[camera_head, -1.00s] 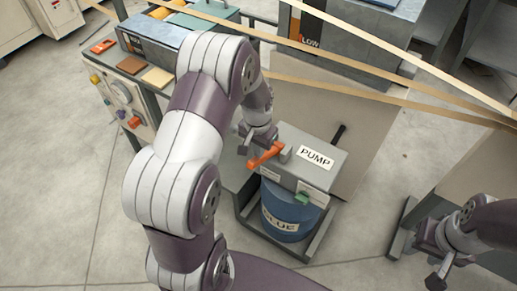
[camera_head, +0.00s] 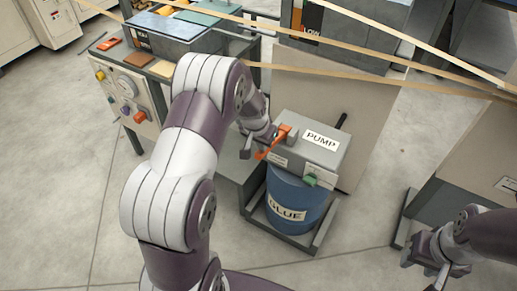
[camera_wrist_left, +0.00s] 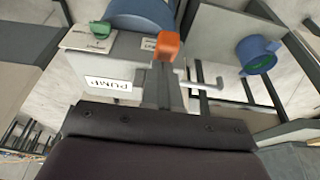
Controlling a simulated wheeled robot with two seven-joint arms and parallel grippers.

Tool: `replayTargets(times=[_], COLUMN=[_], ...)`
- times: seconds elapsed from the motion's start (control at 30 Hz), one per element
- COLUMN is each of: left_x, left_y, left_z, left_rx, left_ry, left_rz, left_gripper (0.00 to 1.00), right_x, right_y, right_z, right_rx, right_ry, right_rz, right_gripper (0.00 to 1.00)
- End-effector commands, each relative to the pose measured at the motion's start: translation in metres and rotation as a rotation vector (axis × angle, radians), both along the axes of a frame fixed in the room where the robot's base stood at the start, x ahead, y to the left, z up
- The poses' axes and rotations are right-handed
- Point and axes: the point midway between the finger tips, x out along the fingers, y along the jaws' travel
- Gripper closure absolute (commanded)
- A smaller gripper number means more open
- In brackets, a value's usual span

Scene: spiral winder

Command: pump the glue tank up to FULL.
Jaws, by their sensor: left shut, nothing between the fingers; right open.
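The grey pump box (camera_head: 340,162), labelled PUMP, sits on top of the blue glue drum (camera_head: 297,195), labelled GLUE. An orange lever (camera_head: 284,133) slopes down from the pump's left side. My left gripper (camera_head: 257,147) is shut and empty, right beside the lever's outer end; the head view does not show clearly whether they touch. In the left wrist view the orange lever end (camera_wrist_left: 168,46) lies just beyond the closed fingers (camera_wrist_left: 162,85). A panel marked LOW (camera_head: 311,32) is on the machine behind. My right gripper (camera_head: 425,268) is open and empty at lower right.
Tan strips (camera_head: 380,80) run across above the pump. A control panel (camera_head: 123,98) with knobs is at left. A grey frame (camera_head: 318,242) surrounds the drum's foot. Bare floor lies between drum and cabinet.

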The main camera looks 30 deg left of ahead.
Motion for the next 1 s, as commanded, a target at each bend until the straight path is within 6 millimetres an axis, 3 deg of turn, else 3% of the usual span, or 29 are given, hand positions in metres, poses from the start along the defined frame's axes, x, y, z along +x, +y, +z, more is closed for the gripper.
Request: replayTargets(times=[0.03, 0.4, 1.0], left_x=[0.002, -0.009, -0.015], left_y=[0.0, 0.001, 0.001], left_z=[-0.012, -0.044, -0.058], left_rx=[0.001, -0.001, -0.002], left_ry=[0.002, 0.004, 0.013], left_rz=[-0.002, 0.0, -0.001], left_gripper=[1.0, 1.0, 1.0], right_x=[0.0, 0.001, 0.001], right_y=[0.0, 0.0, 0.0], right_z=[-0.011, -0.032, -0.039], right_rx=[0.0, 0.0, 0.0], right_ry=[-0.001, -0.001, -0.001], right_rz=[0.0, 0.0, 0.0], right_gripper=[0.57, 0.57, 0.57])
